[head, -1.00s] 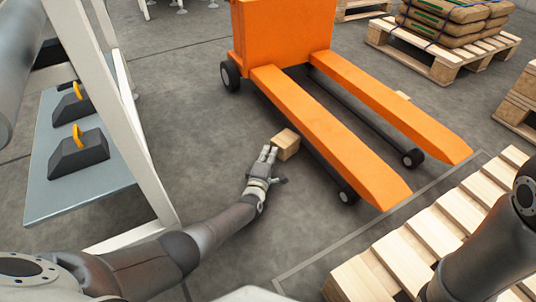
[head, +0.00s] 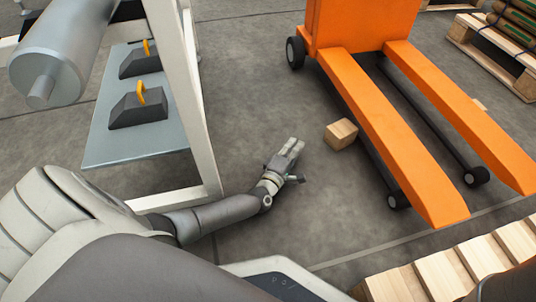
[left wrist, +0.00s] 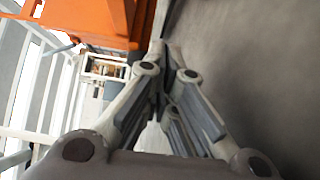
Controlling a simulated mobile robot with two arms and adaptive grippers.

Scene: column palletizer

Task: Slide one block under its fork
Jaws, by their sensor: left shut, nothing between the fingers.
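A small wooden block (head: 341,134) lies on the floor at the left edge of the near orange fork (head: 385,130). Most of it shows outside the fork; I cannot tell whether its right edge is under it. A second block (head: 480,105) shows only as a small light piece at the outer side of the far fork (head: 460,110). My left gripper (head: 298,147) is shut and empty, low over the floor, left of the first block with a gap between them. Its closed fingers fill the middle of the left wrist view (left wrist: 165,85). My right gripper is out of view.
A white frame (head: 190,100) and a grey platform with dark yellow-handled weights (head: 138,107) stand at left. A wooden pallet (head: 445,270) lies at lower right, another (head: 490,58) at upper right.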

